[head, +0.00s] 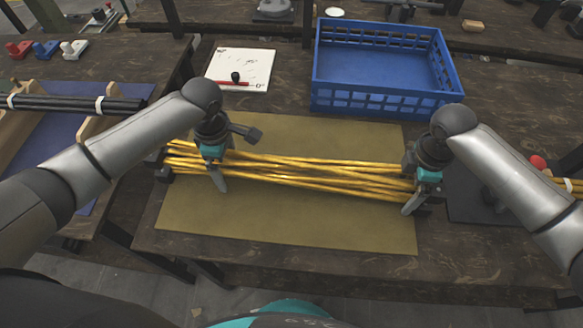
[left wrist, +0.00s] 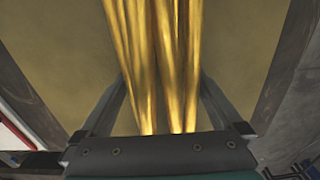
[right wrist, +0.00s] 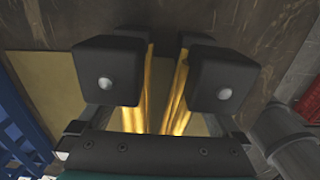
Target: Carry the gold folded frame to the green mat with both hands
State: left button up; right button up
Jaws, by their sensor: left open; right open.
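The gold folded frame (head: 295,177) is a long bundle of thin gold bars with dark end pieces, lying left to right over an olive-green mat (head: 290,232). I cannot tell whether it touches the mat. My left gripper (head: 214,172) is open near the frame's left end. In the left wrist view the bars (left wrist: 155,60) run between its fingers, with gaps on both sides. My right gripper (head: 418,192) is open at the right end. In the right wrist view the bars (right wrist: 165,110) pass between two black end blocks (right wrist: 107,75); the blocks partly hide the fingers.
A blue crate (head: 440,57) stands behind the mat. A white board (head: 240,78) with a small black knob lies at the back left. Dark rods (head: 75,104) rest in wooden holders at the left. The mat's front part is clear.

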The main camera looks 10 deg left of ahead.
pick_arm(q)
grip_shut()
pick_arm(e)
grip_shut()
dwell(0.4)
pick_arm(q)
jog(key=shift+w+r, duration=0.1)
pick_arm(e)
jog(key=shift+w+r, duration=0.1)
